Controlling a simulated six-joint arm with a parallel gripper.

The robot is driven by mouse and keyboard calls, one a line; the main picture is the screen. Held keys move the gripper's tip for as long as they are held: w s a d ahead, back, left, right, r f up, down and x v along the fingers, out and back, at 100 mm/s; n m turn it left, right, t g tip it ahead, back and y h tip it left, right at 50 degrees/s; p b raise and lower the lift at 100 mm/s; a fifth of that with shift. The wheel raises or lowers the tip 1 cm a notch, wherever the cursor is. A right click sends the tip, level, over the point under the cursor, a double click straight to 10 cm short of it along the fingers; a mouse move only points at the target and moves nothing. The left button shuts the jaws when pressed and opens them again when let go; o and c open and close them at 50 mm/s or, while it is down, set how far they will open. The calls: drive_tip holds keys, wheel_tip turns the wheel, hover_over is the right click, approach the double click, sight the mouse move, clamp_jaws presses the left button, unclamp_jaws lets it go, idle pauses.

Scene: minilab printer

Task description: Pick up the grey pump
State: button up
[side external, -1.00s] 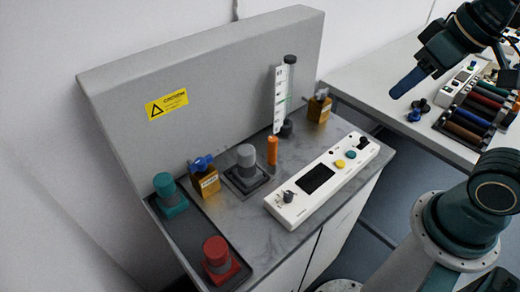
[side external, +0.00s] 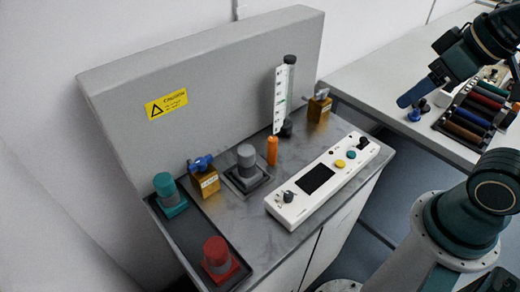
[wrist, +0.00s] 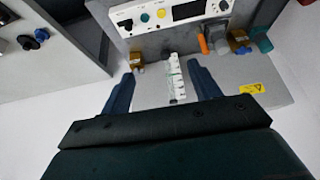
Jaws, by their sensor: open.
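The grey pump (side external: 246,161) stands upright on a dark square base on the grey bench top, between a brass valve and an orange cylinder. It also shows, small, near the upper right of the wrist view (wrist: 217,38). My gripper (side external: 403,102) is high over the right side, well apart from the pump. In the wrist view my gripper (wrist: 160,69) has its two blue fingers spread wide with nothing held between them. Only one finger shows clearly in the side view.
The orange cylinder (side external: 272,151) and a tall flow meter (side external: 285,95) stand right of the pump. A blue-handled brass valve (side external: 206,181), teal pump (side external: 170,197) and red pump (side external: 217,259) stand left. A white control panel (side external: 322,180) lies in front; a grey back panel (side external: 220,85) rises behind.

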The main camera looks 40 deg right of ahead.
idle(0.3)
drive_tip(key=n+g+y, duration=0.2)
drive_tip(key=n+y, duration=0.1)
drive_tip(key=n, duration=0.6)
hover_over(243, 159)
drive_tip(key=s+d, duration=0.2)
drive_tip(key=d, duration=0.3)
wheel_tip(243, 159, down, 10)
drive_tip(key=shift+x, duration=4.25)
drive_tip(key=shift+s+a+f, duration=0.1)
drive_tip(key=shift+s, duration=0.1)
drive_tip(key=shift+x, duration=2.55)
